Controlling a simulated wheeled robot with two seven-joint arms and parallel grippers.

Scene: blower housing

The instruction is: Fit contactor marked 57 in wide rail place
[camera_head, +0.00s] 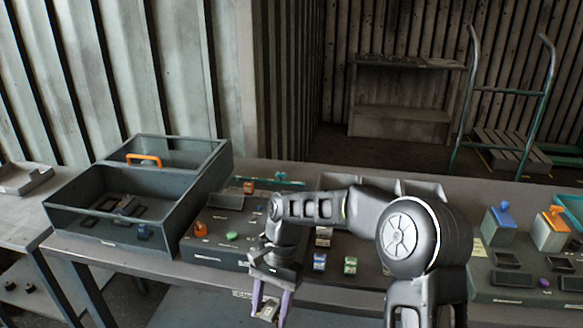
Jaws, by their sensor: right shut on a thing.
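My right gripper (270,306) hangs in front of the table's front edge, its two fingers pointing down. It is shut on a small pale block (268,313), which I take to be the contactor; its marking is too small to read. Small blue-and-white (320,262) and green-and-white (350,265) modules stand on the table to the right of the gripper. A dark panel box (205,258) with coloured parts on top lies behind and left of the gripper. My arm hides part of it, and I cannot tell which place is the wide rail place. My left gripper is not in view.
A grey open bin (72,212) with an orange handle stands at the left of the table. Blue (500,218) and orange (551,230) topped blocks stand on the right. Grey trays (425,189) lie at the back. My right arm spans the middle.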

